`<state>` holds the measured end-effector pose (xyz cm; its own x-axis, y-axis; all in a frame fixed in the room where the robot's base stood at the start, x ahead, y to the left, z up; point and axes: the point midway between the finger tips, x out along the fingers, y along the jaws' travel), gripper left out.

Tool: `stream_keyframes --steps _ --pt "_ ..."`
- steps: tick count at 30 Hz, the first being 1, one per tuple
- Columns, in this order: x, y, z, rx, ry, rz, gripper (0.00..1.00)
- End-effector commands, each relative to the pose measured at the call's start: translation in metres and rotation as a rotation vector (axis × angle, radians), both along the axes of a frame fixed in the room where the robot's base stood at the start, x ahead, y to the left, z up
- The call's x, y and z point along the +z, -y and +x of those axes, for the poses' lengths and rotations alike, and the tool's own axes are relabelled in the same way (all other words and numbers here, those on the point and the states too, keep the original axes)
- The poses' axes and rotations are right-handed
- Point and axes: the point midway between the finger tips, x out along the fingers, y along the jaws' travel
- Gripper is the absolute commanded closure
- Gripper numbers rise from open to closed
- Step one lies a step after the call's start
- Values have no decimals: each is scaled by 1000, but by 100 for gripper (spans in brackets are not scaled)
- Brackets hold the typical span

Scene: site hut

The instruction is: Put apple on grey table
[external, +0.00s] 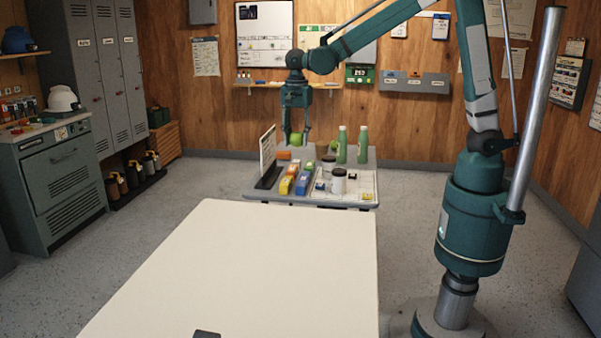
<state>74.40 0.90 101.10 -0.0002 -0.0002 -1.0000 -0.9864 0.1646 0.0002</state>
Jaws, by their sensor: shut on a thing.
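A green apple (296,139) is between the fingers of my gripper (297,140), which is shut on it. My gripper points down and holds the apple above the back part of the small grey table (257,192). From this angle I cannot tell the exact gap between the apple and the tabletop. The grey table carries many small items, mostly in its middle and right part.
Two green bottles (342,145) stand at the table's back right. An upright board (267,150) stands at the left. A bare cream table (250,260) fills the foreground.

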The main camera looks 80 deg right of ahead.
Motion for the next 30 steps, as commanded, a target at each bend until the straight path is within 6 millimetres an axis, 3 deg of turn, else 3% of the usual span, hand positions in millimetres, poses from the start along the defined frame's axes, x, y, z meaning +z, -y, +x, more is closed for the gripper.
stream_keyframes --steps 6,15,30 --pt "3 59 34 -72 0 0 79" --pt "3 145 68 -167 0 0 79" --pt "0 303 100 -323 0 0 79"
